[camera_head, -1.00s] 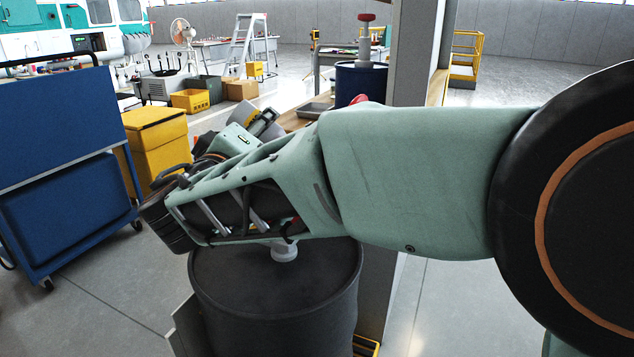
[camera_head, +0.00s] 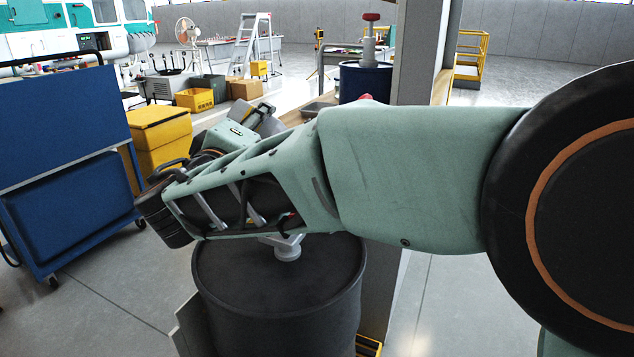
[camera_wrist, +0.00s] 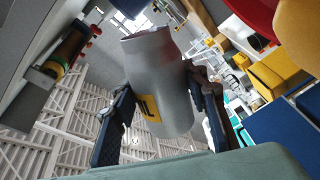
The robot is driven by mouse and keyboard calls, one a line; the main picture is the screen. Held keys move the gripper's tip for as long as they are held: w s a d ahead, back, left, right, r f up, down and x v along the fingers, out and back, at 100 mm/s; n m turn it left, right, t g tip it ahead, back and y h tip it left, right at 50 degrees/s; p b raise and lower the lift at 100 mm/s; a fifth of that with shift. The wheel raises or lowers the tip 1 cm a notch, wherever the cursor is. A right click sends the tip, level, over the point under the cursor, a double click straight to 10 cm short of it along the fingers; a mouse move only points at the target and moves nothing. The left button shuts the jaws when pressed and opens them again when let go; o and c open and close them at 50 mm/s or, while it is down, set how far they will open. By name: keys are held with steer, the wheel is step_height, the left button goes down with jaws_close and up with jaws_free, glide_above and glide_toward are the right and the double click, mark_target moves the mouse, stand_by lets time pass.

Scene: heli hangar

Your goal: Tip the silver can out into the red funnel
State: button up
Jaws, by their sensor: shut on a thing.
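The silver can (camera_wrist: 158,70), with a yellow label, is between the two dark fingers of my gripper (camera_wrist: 160,88) in the wrist view. My gripper is shut on it. The wrist picture is strongly rolled, and the can's opening is not clearly visible. A smooth red curved thing (camera_wrist: 250,14) at the upper right of the wrist view may be the red funnel; only part of it shows. My arm hides the can there.
A dark drum (camera_head: 280,285) with a pale fitting (camera_head: 287,247) stands below my arm. A blue cart (camera_head: 65,170) and yellow bin (camera_head: 160,140) are at the left. A grey post (camera_head: 418,60) rises behind my arm, near a blue drum (camera_head: 365,80). Floor is open at the right.

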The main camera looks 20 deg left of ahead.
steer(key=shift+a+r+n, duration=0.2)
steer(key=shift+n, duration=0.2)
steer(key=shift+a+n+p, duration=0.1)
steer(key=shift+n+p, duration=0.2)
steer(key=shift+p, duration=0.55)
steer(key=n+p, duration=0.1)
steer(key=p, duration=0.1)
steer(key=f+n+p, duration=0.1)
steer(key=p, duration=0.2)
steer(key=shift+s+a, duration=0.1)
steer(key=shift+a, duration=0.3)
steer(key=n+p, duration=0.2)
steer(key=p, duration=0.2)
steer(key=shift+a+r, duration=0.15)
steer(key=shift+a, duration=0.05)
steer(key=shift+p, duration=0.5)
